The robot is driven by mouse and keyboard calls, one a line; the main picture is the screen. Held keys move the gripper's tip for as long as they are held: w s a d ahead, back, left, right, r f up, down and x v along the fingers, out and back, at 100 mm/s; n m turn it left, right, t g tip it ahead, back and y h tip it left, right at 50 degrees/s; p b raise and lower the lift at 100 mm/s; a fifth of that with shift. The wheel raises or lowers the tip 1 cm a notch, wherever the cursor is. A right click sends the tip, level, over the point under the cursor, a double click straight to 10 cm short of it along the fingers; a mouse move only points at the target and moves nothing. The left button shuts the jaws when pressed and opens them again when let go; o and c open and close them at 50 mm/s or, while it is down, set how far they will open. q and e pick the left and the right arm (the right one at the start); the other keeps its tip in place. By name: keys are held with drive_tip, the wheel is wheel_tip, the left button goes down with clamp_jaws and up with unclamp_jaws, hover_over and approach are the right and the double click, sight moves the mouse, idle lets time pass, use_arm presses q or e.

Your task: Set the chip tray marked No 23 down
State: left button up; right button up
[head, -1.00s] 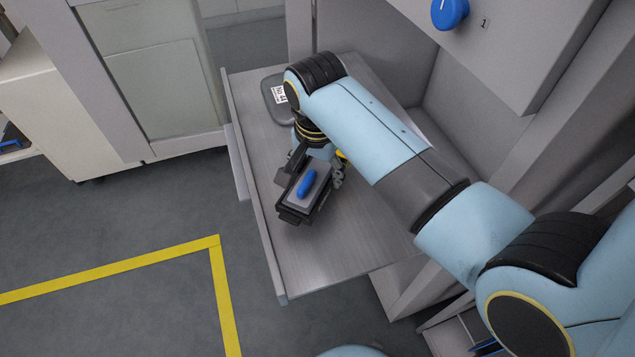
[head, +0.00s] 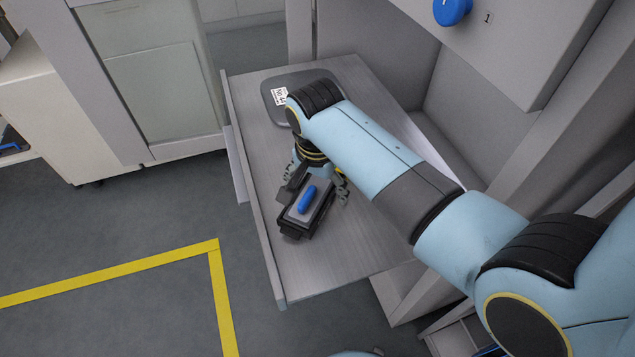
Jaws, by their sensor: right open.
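My right gripper (head: 317,184) is open, low over a pull-out grey shelf (head: 345,255). Just at its fingers is a small dark box (head: 323,217) with a grey top and a blue oval piece on it. I cannot tell whether the fingers touch it or whether it rests fully on the shelf. No mark No 23 can be read on it. A flat dark grey tray (head: 270,84) with a white label, reading something like No 44, lies at the shelf's far end, partly hidden by my right wrist. My left gripper is out of view.
The shelf's near part is bare. A grey cabinet with a blue knob (head: 452,11) and the number 1 stands over its right side. A pale cabinet (head: 62,115) stands at left. Yellow tape (head: 120,267) marks the open floor.

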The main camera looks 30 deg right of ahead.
drive_tip(key=r+p, duration=0.1)
drive_tip(key=r, duration=0.2)
drive_tip(key=s+r+p, duration=0.1)
drive_tip(key=r, duration=0.3)
drive_tip(key=a+r+p, duration=0.1)
drive_tip(key=r, duration=0.2)
drive_tip(key=shift+s+r, duration=0.15)
drive_tip(key=shift+r, duration=0.25)
drive_tip(key=shift+s+r+p, duration=0.1)
drive_tip(key=shift+r+p, duration=0.2)
drive_tip(key=shift+r, duration=0.35)
